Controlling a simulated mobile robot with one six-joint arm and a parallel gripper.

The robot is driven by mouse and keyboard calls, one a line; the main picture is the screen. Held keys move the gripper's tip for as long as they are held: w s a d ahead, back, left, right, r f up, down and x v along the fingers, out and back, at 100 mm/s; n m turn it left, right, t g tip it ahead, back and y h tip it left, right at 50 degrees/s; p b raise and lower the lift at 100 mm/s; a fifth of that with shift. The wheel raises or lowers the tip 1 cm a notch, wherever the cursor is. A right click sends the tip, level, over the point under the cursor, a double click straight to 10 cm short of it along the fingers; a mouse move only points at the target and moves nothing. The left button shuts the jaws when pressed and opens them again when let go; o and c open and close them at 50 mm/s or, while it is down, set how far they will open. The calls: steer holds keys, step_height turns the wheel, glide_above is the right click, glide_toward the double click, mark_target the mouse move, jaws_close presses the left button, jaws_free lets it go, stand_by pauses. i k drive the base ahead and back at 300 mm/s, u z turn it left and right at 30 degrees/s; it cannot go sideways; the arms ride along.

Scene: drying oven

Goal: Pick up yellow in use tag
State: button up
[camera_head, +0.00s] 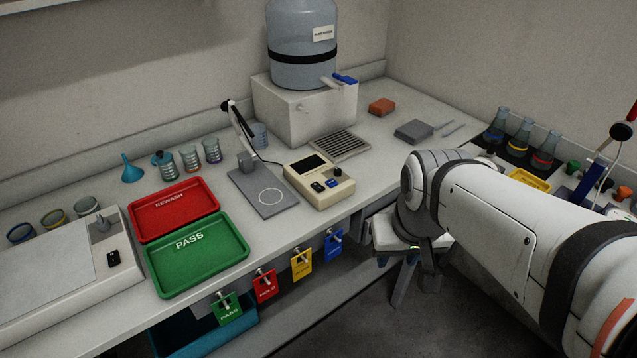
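The yellow tag (302,264) hangs from a small holder on the bench's front edge, between a red tag (265,285) and a blue tag (334,245). Its printed word is too small to read surely. A green tag (226,308) marked PASS hangs at the left end of the row. My gripper (430,286) points down in front of the bench, to the right of the tags and apart from them. Its fingers are small and dark here, and their opening is not clear. I see nothing held in it.
The bench carries a red REWASH tray (175,208), a green PASS tray (197,253), a beige meter (319,183) and a large bottle (302,75) on a stand. A teal bin (205,338) stands beneath the left tags. Floor is open before the bench.

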mark_target(300, 269)
steer(key=z, duration=1)
steer(key=k, duration=1.8)
steer(key=u, duration=1.3)
steer(key=i, duration=1.5)
steer(key=u, duration=0.05)
